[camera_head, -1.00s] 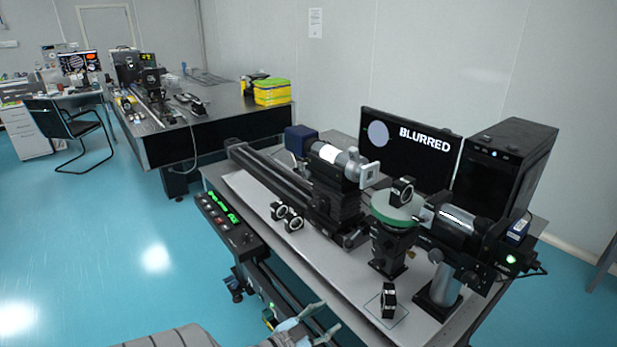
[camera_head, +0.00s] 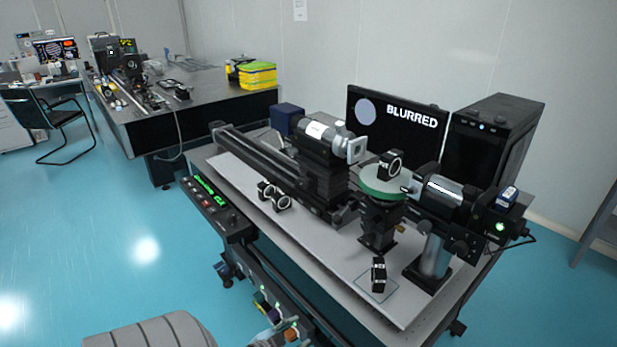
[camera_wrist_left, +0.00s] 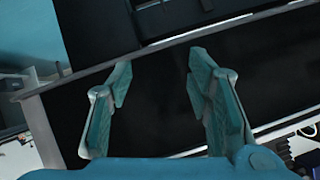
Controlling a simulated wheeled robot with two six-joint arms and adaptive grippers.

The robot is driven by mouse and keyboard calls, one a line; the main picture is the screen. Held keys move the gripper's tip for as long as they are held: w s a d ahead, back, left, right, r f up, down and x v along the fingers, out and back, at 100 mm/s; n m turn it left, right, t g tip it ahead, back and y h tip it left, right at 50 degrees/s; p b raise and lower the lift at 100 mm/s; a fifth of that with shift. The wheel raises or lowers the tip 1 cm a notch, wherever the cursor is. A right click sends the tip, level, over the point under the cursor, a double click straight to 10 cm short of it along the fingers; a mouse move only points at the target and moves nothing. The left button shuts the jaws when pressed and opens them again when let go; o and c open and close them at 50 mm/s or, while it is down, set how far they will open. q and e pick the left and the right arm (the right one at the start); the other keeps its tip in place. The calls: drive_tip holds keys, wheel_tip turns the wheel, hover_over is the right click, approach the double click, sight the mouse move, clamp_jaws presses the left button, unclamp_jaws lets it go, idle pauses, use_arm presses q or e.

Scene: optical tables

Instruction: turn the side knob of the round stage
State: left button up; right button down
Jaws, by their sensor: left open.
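The round stage (camera_head: 384,190) has a pale disc top with a green rim and sits on a dark post mount on the near optical table. A dark ring-shaped optic (camera_head: 391,164) stands on it. The side knob is too small to make out clearly. My left gripper (camera_head: 278,336) shows only partly at the bottom edge of the head view, by the table's near side and well apart from the stage. In the left wrist view, its two teal fingers (camera_wrist_left: 158,75) are spread with nothing between them, over a dark surface. My right gripper is not in view.
A silver cylinder device (camera_head: 443,191) stands right of the stage, and a lens tube (camera_head: 325,135) on a rail stands left. A small dark optic (camera_head: 378,274) stands in front. The monitor (camera_head: 397,130) reads "BLURRED". A control box (camera_head: 217,208) lines the table's left edge.

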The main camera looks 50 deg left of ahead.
use_arm(q)
drive_tip(key=w+r+n+t+h, duration=0.1)
drive_tip(key=w+r+t, duration=0.4)
drive_tip(key=r, duration=0.9)
drive_tip(key=n+t, duration=0.1)
drive_tip(key=n, duration=0.3)
approach(366, 240)
drive_tip(key=shift+h, duration=0.3)
drive_tip(key=w+b, duration=0.2)
drive_tip(key=b, duration=0.1)
drive_tip(key=w+b, duration=0.3)
drive_tip(key=w+f+b, duration=0.1)
drive_tip(key=w+b, duration=0.2)
drive_tip(key=b, duration=0.1)
drive_tip(key=shift+w+a, duration=0.1)
drive_tip(key=shift+a, duration=0.15)
drive_tip(key=shift+w+r, duration=0.15)
drive_tip(key=shift+w, duration=0.05)
drive_tip(key=shift+w+r, duration=0.1)
drive_tip(key=shift+r, duration=0.15)
clamp_jaws()
drive_tip(key=shift+n, duration=0.5)
unclamp_jaws()
